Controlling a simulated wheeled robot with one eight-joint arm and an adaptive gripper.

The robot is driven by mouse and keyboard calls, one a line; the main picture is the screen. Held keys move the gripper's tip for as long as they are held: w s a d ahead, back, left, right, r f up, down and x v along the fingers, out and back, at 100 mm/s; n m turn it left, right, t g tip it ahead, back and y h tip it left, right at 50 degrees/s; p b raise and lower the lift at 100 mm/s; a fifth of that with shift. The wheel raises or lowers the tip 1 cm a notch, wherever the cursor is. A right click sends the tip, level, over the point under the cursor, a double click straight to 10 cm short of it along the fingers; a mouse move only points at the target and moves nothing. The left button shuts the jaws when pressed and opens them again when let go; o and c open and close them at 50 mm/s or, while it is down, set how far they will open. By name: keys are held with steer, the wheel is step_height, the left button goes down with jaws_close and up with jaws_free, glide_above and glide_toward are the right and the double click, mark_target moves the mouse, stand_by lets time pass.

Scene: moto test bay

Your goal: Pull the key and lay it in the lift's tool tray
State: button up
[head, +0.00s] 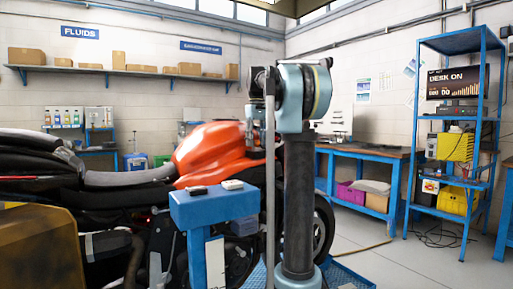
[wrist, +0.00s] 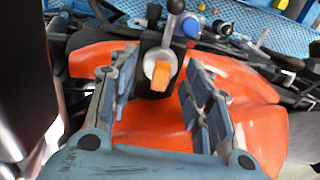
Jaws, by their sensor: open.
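An orange key head (wrist: 161,76) stands in a round grey ignition lock (wrist: 160,63) in the wrist view, just beyond the motorcycle's orange tank (wrist: 150,120). My gripper (wrist: 160,66) is open, its two fingers on either side of the key in the picture, with a visible gap on each side. I cannot tell how far the fingertips are above it. A blue perforated surface (wrist: 262,22) with tools on it lies at the top of the wrist view; I cannot tell if this is the tool tray. The head view does not show the key or the fingers.
A black-knobbed lever (wrist: 171,25) rises close behind the key. Dark bars and cables lie on both sides. In the head view, the motorcycle's tank (head: 212,148) is behind a blue stand (head: 215,207) bearing small black and white items. Floor at right is mostly clear.

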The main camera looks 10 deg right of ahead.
jaws_close()
steer(key=shift+r, duration=0.1)
steer(key=shift+r, duration=2.9)
